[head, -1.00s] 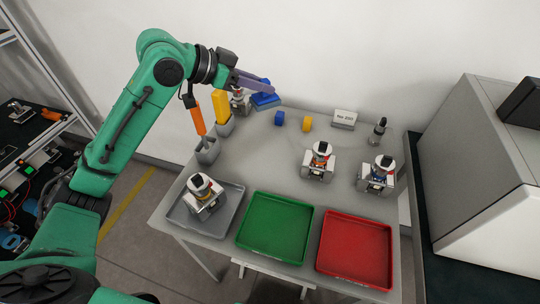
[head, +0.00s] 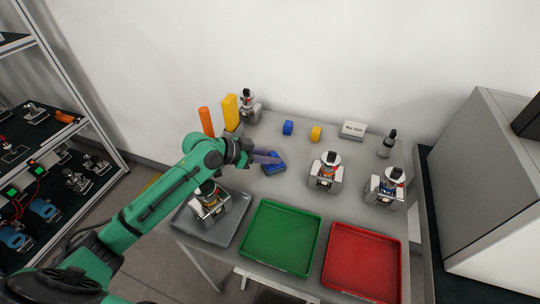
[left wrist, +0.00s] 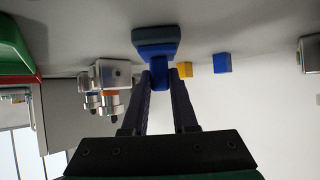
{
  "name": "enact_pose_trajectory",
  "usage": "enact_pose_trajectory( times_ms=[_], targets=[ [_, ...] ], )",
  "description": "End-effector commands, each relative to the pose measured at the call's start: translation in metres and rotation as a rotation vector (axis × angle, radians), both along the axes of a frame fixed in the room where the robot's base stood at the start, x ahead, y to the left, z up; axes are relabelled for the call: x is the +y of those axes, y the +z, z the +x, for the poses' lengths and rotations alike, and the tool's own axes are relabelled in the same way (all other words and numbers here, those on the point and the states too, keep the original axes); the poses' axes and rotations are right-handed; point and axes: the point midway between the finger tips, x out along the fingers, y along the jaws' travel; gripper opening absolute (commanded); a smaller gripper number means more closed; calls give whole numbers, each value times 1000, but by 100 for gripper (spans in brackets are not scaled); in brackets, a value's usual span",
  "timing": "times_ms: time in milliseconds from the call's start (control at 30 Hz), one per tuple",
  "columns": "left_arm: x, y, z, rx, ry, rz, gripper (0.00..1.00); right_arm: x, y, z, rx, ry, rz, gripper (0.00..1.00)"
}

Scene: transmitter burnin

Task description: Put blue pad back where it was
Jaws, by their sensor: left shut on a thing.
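My left gripper (head: 268,157) is shut on the handle of the blue pad (head: 274,168). The pad is over the grey table, behind the green tray and left of the middle transmitter. In the left wrist view the wide dark blue base (left wrist: 156,38) points away from me and the handle (left wrist: 160,80) is between my two fingertips. I cannot tell whether the base touches the table. The orange-handled tool (head: 206,120) and the yellow-handled tool (head: 230,110) stand upright at the table's left. My right gripper is out of view.
A grey tray (head: 240,232) with a transmitter (head: 209,206), a green tray (head: 281,236) and a red tray (head: 361,262) line the front. Two more transmitters stand right. A blue block (head: 288,127), yellow block (head: 316,133) and white sign (head: 354,130) stand behind.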

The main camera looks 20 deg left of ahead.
Motion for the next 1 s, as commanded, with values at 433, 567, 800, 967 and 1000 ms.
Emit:
enact_pose_trajectory(
  times_ms=[433,567,800,967,1000],
  targets=[
    [0,-1,0,-2,0,0,57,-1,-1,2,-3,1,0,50],
    [0,-1,0,-2,0,0,57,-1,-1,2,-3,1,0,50],
    [9,5,-6,-1,2,2,57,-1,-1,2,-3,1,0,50],
    [32,23,-26,1,2,5,57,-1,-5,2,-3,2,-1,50],
    [39,28,-34,1,0,7,57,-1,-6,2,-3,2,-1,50]
  ],
)
